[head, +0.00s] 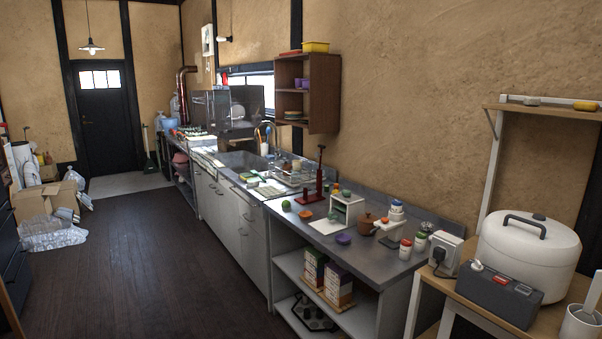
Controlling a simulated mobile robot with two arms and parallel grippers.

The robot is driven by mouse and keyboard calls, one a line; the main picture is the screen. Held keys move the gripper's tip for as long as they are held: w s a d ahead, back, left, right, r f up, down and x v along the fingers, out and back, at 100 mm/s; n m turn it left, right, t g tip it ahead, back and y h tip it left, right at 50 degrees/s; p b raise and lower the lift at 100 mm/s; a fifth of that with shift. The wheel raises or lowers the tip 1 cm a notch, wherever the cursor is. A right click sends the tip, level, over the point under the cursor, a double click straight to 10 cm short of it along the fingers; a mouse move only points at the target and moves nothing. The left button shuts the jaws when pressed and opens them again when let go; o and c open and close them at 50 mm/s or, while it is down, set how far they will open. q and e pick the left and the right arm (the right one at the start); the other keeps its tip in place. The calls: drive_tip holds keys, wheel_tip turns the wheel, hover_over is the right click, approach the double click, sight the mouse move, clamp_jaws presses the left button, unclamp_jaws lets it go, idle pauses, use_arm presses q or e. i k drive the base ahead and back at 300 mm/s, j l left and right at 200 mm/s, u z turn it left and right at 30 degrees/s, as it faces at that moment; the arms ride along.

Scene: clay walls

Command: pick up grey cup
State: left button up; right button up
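I cannot make out a clearly grey cup in the head view. A pale grey-white, cup-like container (578,326) with a white utensil in it stands at the bottom right edge, partly cut off. It is on the wooden side table (465,290). I cannot tell whether it is the task's cup. Neither of my grippers shows in this view.
A large white rice cooker (528,262) and a dark grey box (499,296) fill the side table. A sink (240,161) lies farther along the counter. Cardboard boxes (45,200) and a clear plastic bag (52,234) lie at left. The dark wooden floor (140,265) between is open.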

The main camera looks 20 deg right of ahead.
sight(278, 164)
drive_tip(key=i, duration=1.8)
drive_tip(key=i+z, duration=0.1)
drive_tip(key=i, duration=1.75)
